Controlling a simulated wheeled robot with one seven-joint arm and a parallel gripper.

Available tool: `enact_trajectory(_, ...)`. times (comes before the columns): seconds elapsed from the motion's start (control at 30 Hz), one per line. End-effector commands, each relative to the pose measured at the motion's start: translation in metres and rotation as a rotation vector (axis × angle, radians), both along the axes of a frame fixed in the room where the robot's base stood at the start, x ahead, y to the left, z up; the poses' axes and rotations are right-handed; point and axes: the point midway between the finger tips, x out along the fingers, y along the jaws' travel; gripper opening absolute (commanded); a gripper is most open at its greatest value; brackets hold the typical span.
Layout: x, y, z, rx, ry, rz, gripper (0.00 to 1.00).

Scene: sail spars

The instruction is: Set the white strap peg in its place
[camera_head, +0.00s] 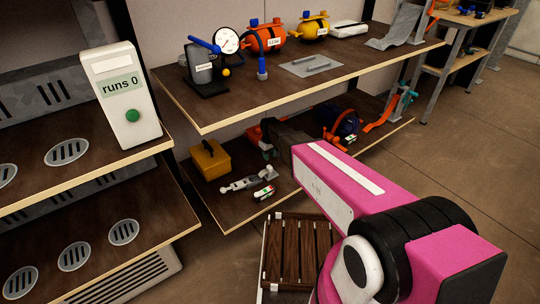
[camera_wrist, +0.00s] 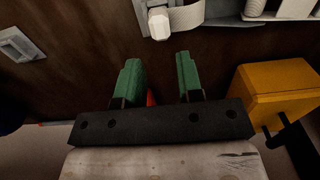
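My gripper (camera_wrist: 160,75) has two green fingers, spread apart with nothing held between them. In the wrist view a white blocky peg end (camera_wrist: 158,23) lies just beyond the fingertips, slightly left of centre, beside a white curved strap-like band (camera_wrist: 186,17). The peg and fingers are apart. The upper part of this white piece is cut off by the frame, and its seat cannot be made out. In the head view my gripper (camera_head: 268,150) is over the lower shelf, partly hidden by my pink arm. A white-grey jointed piece (camera_head: 245,183) lies below it.
A yellow box (camera_head: 210,160) stands on the lower shelf (camera_head: 232,214), and shows close on the right in the wrist view (camera_wrist: 275,90). A small white-green object (camera_head: 264,193) lies nearby. The upper shelf (camera_head: 225,102) overhangs this space. A wooden slatted pallet (camera_head: 290,250) is below.

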Motion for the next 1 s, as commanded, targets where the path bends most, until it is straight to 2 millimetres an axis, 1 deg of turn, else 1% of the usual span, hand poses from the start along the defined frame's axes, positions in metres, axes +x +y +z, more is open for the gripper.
enact_trajectory(0.17,0.0,0.0,-0.008,0.0,0.0,-0.001,0.34)
enact_trajectory(0.27,0.0,-0.001,-0.016,0.0,0.001,-0.001,0.34)
enact_trajectory(0.7,0.0,-0.001,-0.068,-0.001,0.001,-0.003,0.34)
enact_trajectory(0.8,0.0,-0.001,-0.075,-0.001,0.001,-0.003,0.34)
enact_trajectory(0.9,0.0,-0.001,-0.079,0.0,0.0,-0.003,0.34)
enact_trajectory(0.93,-0.001,-0.001,-0.078,0.0,0.0,-0.003,0.28)
enact_trajectory(0.97,-0.001,-0.001,-0.078,0.0,0.0,-0.003,0.18)
enact_trajectory(1.0,-0.001,-0.001,-0.078,0.0,0.0,-0.003,0.05)
